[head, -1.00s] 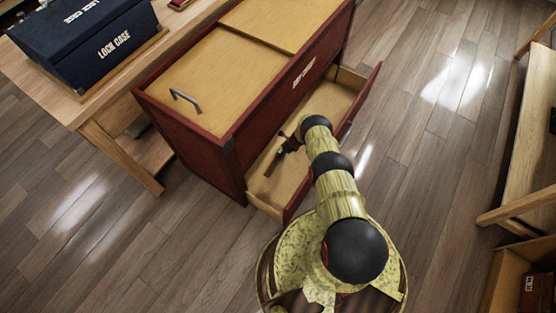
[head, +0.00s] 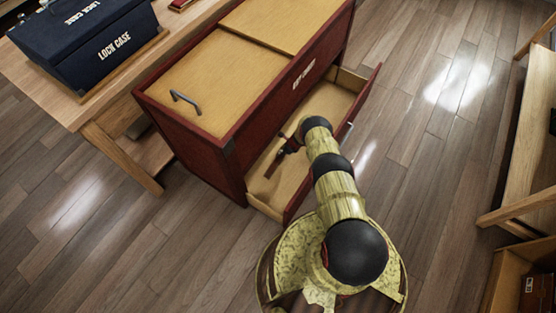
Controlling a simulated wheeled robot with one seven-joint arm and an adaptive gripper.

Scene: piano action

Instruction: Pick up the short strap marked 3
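My gripper (head: 281,158) is a small dark shape over the open drawer (head: 265,190) of a red cabinet, pointing down and left into it. A reddish-brown piece shows at its tip; I cannot tell whether it is a strap or part of the gripper. No strap marked 3 can be made out in this view. My arm hides part of the drawer. The finger opening is too small to read.
The red cabinet (head: 215,155) has a wooden top with a grey handle (head: 186,101). A dark blue lock case (head: 90,45) stands on a wooden table at the left. A wooden bench (head: 535,150) stands at the right. The floor between is clear.

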